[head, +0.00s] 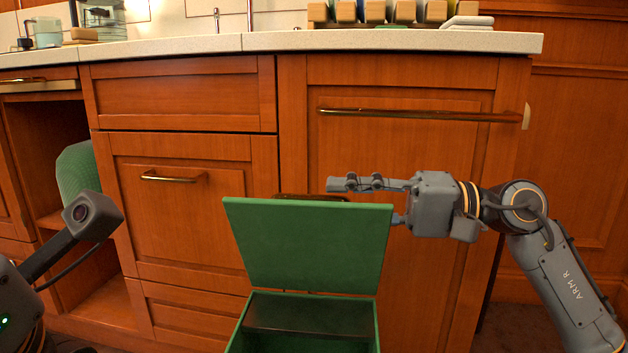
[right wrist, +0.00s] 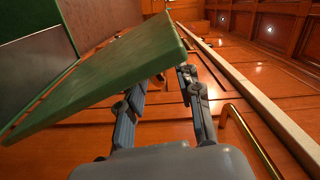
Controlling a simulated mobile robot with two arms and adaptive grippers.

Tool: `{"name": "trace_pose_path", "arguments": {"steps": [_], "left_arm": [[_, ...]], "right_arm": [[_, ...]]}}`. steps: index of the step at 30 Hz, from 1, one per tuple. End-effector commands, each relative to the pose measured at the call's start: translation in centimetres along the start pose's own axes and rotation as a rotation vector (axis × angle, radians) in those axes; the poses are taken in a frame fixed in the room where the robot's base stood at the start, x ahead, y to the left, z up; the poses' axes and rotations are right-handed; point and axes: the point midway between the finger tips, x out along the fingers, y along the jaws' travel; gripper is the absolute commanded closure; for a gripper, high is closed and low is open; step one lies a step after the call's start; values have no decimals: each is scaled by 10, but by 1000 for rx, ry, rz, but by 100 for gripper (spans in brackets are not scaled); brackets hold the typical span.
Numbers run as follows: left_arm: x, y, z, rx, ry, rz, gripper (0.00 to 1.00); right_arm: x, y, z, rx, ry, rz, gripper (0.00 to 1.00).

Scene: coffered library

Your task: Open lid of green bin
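The green bin (head: 237,338) stands low in the middle of the head view, its interior partly visible and dark. Its lid (head: 308,245) is raised, tilted up at the back of the bin. My right gripper (head: 350,192) is at the lid's top right corner, one finger above the top edge and the other partly hidden behind the lid. In the right wrist view, the lid (right wrist: 105,75) slants past the left finger, and the right gripper (right wrist: 172,78) has a gap between its fingers. Contact is unclear. My left arm shows at the left, but its gripper is not visible.
Wooden cabinets with a long handle (head: 420,115) stand close behind the lid and right gripper. A pale countertop (head: 200,45) above holds several items. At left, a green rounded object (head: 76,172) sits in an open cabinet bay.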

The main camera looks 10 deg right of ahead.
Motion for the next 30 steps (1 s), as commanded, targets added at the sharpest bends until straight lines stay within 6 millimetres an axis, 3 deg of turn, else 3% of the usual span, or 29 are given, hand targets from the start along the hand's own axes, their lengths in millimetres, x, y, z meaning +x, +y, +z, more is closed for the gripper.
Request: {"name": "trace_pose_path", "arguments": {"steps": [1,9,20,25,30], "left_arm": [[11,-2,4,0,0,0,54],[25,-5,9,0,1,1,54],[26,-5,9,0,0,1,54],[26,-5,9,0,0,1,54],[26,-5,9,0,0,1,54]], "right_arm": [[11,-6,-1,3,-3,-2,65],[42,-2,-1,2,1,-1,65],[47,1,0,1,1,-1,65],[47,1,0,1,1,-1,100],[46,1,0,1,1,-1,100]]}}
